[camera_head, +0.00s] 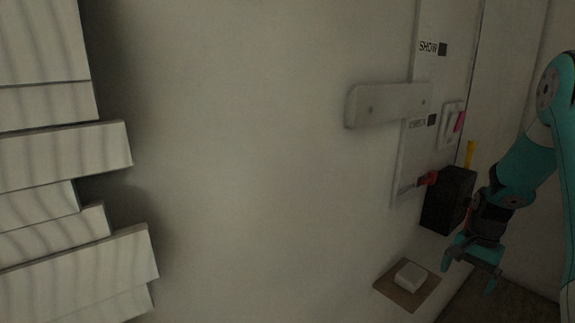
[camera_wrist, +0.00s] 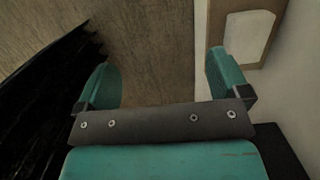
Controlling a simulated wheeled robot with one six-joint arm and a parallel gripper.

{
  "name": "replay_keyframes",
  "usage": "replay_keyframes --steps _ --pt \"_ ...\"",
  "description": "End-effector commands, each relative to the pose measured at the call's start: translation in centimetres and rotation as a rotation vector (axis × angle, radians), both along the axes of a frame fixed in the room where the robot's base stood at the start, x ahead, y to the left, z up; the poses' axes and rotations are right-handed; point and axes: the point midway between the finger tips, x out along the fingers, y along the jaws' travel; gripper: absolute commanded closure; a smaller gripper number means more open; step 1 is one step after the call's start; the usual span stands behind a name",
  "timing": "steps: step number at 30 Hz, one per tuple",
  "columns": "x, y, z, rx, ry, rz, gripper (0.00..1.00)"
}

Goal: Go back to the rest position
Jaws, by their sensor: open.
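My gripper (camera_head: 469,275) is at the lower right of the head view, at the end of my teal arm. Its two teal fingers are apart with nothing between them. It also shows in the wrist view (camera_wrist: 163,80), over a brown surface. The gripper appears just right of a white block on a brown square plate (camera_head: 388,288) and below a black box (camera_head: 447,203). No rest position is marked in view.
A pale bar (camera_head: 385,104) juts from the wall. Pale stepped slabs (camera_head: 70,150) fill the left. The wall between is bare.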

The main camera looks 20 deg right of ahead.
Motion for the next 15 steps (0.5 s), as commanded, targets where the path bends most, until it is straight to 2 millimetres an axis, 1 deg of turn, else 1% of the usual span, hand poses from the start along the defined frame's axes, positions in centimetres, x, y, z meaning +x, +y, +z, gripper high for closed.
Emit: replay_keyframes --steps 8,10,14,15 --pt "1.5 3.8 2.1 0.007 -0.041 0.136 0.06" --pt "1.9 5.0 2.7 0.01 -0.054 0.179 0.06" --pt "2.6 8.1 4.3 0.018 -0.085 0.288 0.06" --pt "2.8 9.4 4.9 0.021 -0.099 0.331 0.06"
